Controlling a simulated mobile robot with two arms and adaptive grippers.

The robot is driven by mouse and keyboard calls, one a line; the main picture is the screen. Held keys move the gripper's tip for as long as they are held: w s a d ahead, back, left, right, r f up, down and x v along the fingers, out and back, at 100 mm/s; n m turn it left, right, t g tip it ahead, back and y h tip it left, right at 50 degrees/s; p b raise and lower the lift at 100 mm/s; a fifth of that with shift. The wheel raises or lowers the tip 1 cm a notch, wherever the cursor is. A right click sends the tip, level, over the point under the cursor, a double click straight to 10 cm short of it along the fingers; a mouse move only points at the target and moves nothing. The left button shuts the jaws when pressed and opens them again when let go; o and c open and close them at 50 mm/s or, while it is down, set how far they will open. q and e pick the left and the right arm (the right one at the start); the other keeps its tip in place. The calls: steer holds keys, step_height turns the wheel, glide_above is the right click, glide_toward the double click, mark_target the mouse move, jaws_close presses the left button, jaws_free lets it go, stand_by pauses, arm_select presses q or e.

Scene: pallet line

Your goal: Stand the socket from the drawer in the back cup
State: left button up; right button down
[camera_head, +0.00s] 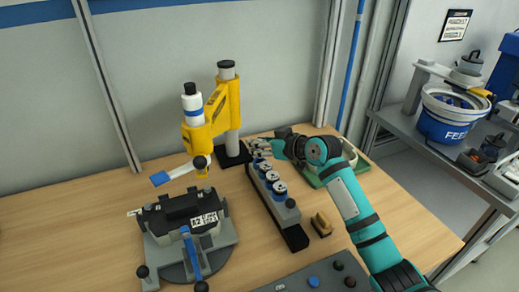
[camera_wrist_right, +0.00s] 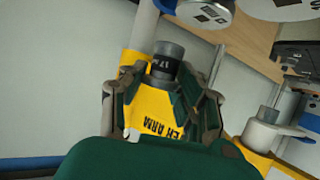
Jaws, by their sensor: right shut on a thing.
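My right gripper (camera_head: 262,147) is at the far end of a row of round cups (camera_head: 271,182) on a dark rail. In the right wrist view my right gripper (camera_wrist_right: 163,100) is shut on a grey socket (camera_wrist_right: 168,49) with a black band marked 17. The socket's end sticks out past the fingertips, and its lower part is hidden between them. In the head view the socket is too small to make out. The back cup is partly covered by the gripper, and I cannot tell whether the socket touches it. The drawer is not clearly visible. My left gripper is not in view.
A yellow press (camera_head: 217,108) stands just left of the gripper. A dark fixture (camera_head: 185,225) with a blue lever is at front left. A brush (camera_head: 321,224) lies right of the rail. A green tray (camera_head: 360,164) sits behind my right arm. The table's left side is clear.

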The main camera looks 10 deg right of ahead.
steer(key=shift+w+d+f, duration=0.1)
steer(key=shift+w+f, duration=0.05)
steer(key=shift+w, duration=0.35)
step_height(320, 180, down, 3)
steer(key=shift+p, duration=0.5)
steer(key=shift+f, duration=0.2)
steer(key=shift+f+b, duration=0.45)
steer(key=c, duration=1.3)
jaws_free()
steer(key=shift+s, duration=0.1)
steer(key=shift+c, duration=0.2)
steer(key=o, duration=0.4)
steer(key=shift+f, duration=0.15)
